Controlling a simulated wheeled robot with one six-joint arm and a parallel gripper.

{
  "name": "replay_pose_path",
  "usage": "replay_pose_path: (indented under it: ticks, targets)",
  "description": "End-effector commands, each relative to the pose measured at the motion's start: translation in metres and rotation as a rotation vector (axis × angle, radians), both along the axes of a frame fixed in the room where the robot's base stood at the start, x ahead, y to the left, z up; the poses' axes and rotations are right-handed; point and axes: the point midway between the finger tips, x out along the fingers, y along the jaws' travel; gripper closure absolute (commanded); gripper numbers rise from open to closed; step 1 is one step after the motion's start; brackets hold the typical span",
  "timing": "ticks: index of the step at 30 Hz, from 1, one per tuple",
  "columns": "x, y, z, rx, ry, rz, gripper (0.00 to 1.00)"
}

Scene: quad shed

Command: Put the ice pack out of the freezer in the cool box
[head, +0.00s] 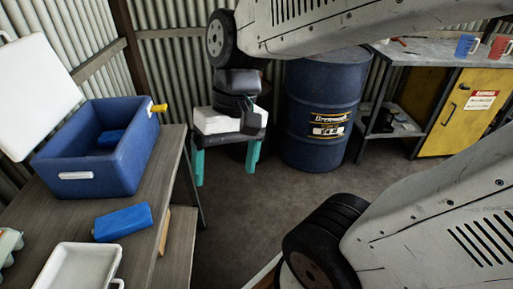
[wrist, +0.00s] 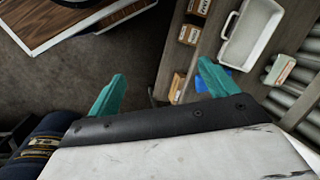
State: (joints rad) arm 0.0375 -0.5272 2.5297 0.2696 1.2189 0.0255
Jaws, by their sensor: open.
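The open blue cool box (head: 128,167) stands on the bench at left, its white lid (head: 35,88) tipped back. A small blue block (head: 111,138) lies inside it. A second blue block (head: 123,222) lies on the bench in front of the box. Both look like ice packs; I cannot tell which one the task means. No freezer is recognisable. My gripper (head: 225,176) hangs to the right of the bench, apart from both blocks. In the wrist view its teal fingers (wrist: 162,68) are spread with nothing between them; the right one partly hides something blue.
A white tray (head: 116,250) and an egg carton (head: 8,243) lie near the bench's front. Several small boxes (wrist: 189,34) are on a shelf beneath. A blue drum (head: 325,110) stands behind, and a workbench with a yellow cabinet (head: 465,110) at right. The middle floor is clear.

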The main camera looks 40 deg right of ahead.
Motion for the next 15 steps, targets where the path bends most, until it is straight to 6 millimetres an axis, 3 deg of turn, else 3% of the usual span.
replay_pose_path:
  ticks: [6, 15]
  targets:
    - [-0.026, -0.035, 0.022, -0.209, -0.16, 0.125, 0.15]
    - [-0.031, -0.045, 0.027, -0.265, -0.192, 0.152, 0.15]
